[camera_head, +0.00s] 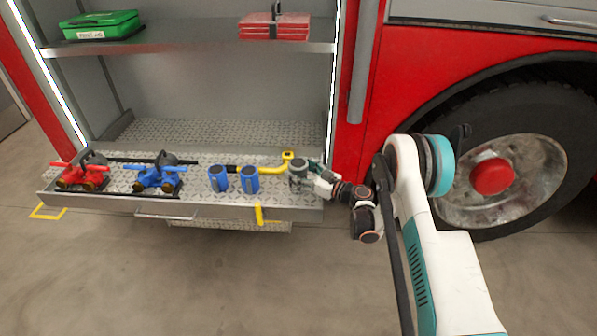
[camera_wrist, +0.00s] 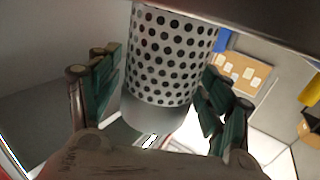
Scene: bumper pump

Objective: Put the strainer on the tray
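The strainer (camera_wrist: 172,55) is a grey cylinder with rows of dark holes and a plain rim. In the wrist view it lies between the two green-padded fingers of my gripper (camera_wrist: 163,85). The right finger overlaps or meets its side; the left finger is very close, and I cannot tell if it touches. In the head view the strainer (camera_head: 298,167) is at the right end of the metal tray (camera_head: 205,184), with my gripper (camera_head: 316,170) at its right side. Whether its base rests on the tray is unclear.
Blue (camera_head: 159,173) and red (camera_head: 82,171) valve fittings stand further left. The truck's side and wheel (camera_head: 510,170) are at the right.

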